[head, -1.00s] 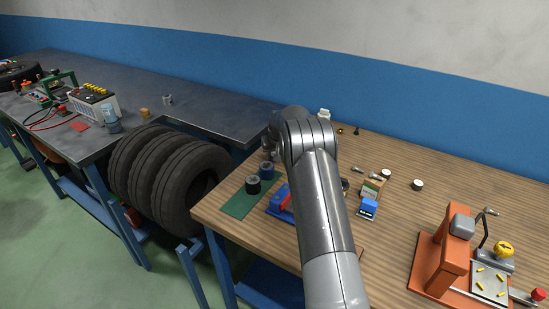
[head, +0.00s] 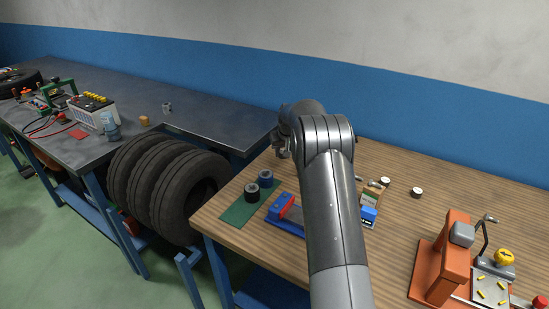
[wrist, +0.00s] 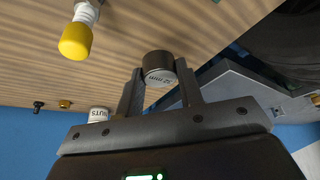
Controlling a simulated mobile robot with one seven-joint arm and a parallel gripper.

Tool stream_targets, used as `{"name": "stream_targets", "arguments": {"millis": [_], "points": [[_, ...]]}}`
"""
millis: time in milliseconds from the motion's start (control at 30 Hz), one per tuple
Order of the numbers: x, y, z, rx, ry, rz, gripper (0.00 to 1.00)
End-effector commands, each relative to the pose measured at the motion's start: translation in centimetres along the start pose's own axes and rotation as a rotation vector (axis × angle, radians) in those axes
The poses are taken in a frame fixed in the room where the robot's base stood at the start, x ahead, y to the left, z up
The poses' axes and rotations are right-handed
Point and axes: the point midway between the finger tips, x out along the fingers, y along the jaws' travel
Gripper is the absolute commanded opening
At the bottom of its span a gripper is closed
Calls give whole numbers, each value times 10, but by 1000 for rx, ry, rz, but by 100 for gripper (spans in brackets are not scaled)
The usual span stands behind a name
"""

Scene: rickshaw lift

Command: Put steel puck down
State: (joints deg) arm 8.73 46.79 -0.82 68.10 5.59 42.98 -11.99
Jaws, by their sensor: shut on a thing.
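My gripper (wrist: 160,92) is shut on a short dark cylinder with a pale, printed end face, the steel puck (wrist: 158,66). In the wrist view the puck sits between the two fingertips, with its printed face turned toward the camera. In the head view my gripper is mostly hidden behind my arm, over the back left part of the wooden bench (head: 460,205), and the puck cannot be made out there. A green mat (head: 236,212) lies at the bench's left edge, with two dark cylinders (head: 252,192) on it.
A blue vise (head: 284,212) stands right of the mat. An orange press (head: 447,262) is at front right.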

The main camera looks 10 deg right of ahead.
Motion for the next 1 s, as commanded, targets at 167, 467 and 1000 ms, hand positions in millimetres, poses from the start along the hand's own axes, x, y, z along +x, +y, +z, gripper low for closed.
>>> {"name": "stream_targets", "arguments": {"millis": [167, 467, 1000], "points": [[-31, 30, 12, 2, 2, -2, 6], [-58, 58, 22, 0, 2, -2, 6], [-76, 159, 59, 167, -5, 71, 6]]}}
